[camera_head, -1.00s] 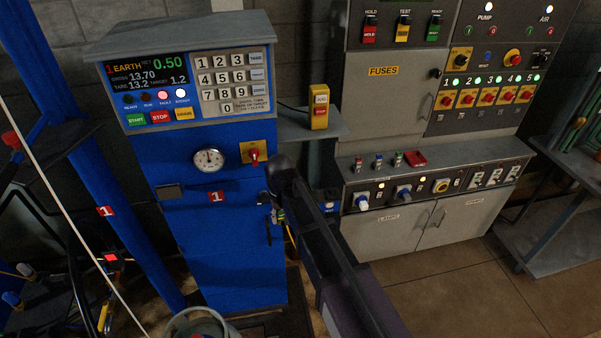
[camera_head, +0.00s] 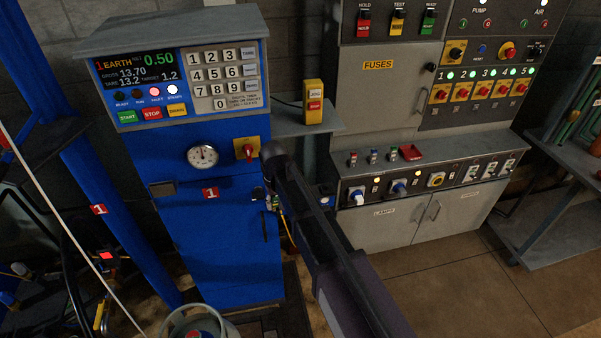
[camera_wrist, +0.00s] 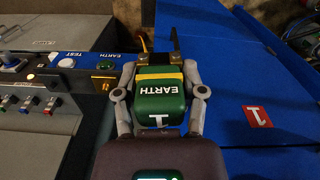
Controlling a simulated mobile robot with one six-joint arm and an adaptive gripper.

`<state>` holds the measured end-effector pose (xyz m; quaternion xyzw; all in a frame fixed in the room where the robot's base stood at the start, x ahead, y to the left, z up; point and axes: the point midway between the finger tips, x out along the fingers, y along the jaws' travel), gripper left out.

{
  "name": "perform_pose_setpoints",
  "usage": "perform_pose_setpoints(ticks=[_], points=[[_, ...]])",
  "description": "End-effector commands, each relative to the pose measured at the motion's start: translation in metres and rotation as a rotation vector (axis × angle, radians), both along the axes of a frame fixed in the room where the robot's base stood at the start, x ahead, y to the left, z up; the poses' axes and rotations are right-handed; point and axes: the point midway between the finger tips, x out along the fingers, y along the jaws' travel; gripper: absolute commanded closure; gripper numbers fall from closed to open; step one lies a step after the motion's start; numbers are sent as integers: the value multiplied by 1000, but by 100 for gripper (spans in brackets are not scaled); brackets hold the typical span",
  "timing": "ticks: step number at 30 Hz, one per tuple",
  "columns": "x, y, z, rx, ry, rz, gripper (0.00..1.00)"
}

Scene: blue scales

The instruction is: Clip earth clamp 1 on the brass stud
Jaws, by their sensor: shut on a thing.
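Earth clamp 1 (camera_wrist: 160,95) is a green block with a yellow stripe, the word EARTH and a 1, upside down in the wrist view. My gripper (camera_wrist: 159,82) is shut on it, one grey finger along each side. The clamp's dark jaws (camera_wrist: 158,58) point toward the top of the wrist view, close to the blue scale cabinet (camera_wrist: 250,60). In the head view my dark arm mostly hides gripper and clamp beside the cabinet's right edge.
The blue cabinet (camera_head: 215,250) carries a display reading 1 EARTH with a red fault light, a gauge (camera_head: 203,155) and a red-yellow switch (camera_head: 247,149). A yellow cable (camera_head: 286,228) hangs by its right side. A grey control cabinet (camera_head: 400,228) stands to the right.

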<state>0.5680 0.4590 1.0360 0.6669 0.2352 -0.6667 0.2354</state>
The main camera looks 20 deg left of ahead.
Motion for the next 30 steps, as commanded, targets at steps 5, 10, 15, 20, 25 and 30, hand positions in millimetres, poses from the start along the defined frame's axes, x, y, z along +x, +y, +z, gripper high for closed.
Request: perform_pose_setpoints(ticks=[5,10,15,20,25,30], points=[[52,-2,4,0,0,-45,100],[98,-10,8,0,0,-87,100],[128,-19,9,0,0,-116,100],[137,-23,10,0,0,-125,100],[137,-24,9,0,-1,-125,100],[137,-24,9,0,-1,-126,100]])
